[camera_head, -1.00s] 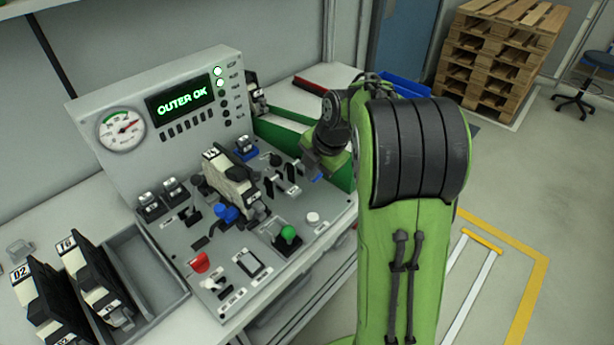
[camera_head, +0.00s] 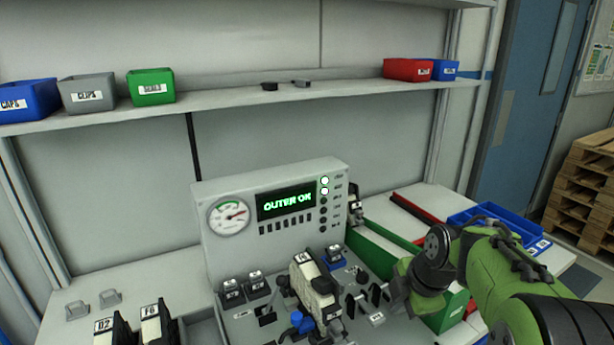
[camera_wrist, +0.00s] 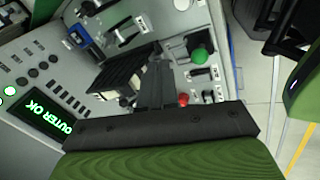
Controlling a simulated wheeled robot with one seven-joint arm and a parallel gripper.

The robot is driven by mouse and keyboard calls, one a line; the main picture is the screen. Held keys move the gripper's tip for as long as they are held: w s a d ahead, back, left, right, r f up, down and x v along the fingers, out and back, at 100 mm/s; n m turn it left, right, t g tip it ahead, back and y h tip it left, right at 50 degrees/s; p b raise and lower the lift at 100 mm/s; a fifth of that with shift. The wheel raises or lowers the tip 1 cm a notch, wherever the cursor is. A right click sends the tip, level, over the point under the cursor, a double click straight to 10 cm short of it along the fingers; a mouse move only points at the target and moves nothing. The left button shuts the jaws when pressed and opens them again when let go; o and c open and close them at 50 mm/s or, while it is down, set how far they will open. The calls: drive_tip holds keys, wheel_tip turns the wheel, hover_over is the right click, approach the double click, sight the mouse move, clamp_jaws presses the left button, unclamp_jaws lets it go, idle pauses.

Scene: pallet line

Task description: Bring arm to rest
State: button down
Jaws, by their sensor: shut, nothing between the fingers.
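My green arm (camera_head: 510,270) reaches in from the lower right of the head view, bent, with its dark wrist joint over the right side of the test console. My gripper (camera_wrist: 155,85) shows in the wrist view as dark fingers close together, shut and empty, above the console's face. In the head view the fingers cannot be made out clearly. The grey console (camera_head: 270,175) carries a pressure gauge (camera_head: 229,216) and a lit display (camera_head: 286,201) reading "OUTER OK". A black-and-beige unit (camera_head: 316,285) sits on the console; it also shows in the wrist view (camera_wrist: 118,80).
Labelled units (camera_head: 158,325) stand at lower left. A green bin (camera_head: 448,312) and a blue tray (camera_head: 490,222) lie right of the console, close to my arm. A shelf (camera_head: 230,105) with small bins runs above. Wooden pallets (camera_head: 585,195) stand at far right.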

drive_tip(key=s+a+r+m, duration=0.2)
drive_tip(key=s+a+m, duration=0.1)
drive_tip(key=s+m, duration=0.6)
drive_tip(key=s+a+r+m+t+h, duration=0.1)
drive_tip(key=s+a+m, duration=0.3)
drive_tip(key=s+m, duration=0.6)
drive_tip(key=s+r, duration=0.1)
drive_tip(key=s, duration=0.2)
drive_tip(key=shift+s+r+t+p, duration=0.3)
drive_tip(key=shift+s+p, duration=0.05)
drive_tip(key=shift+p, duration=0.05)
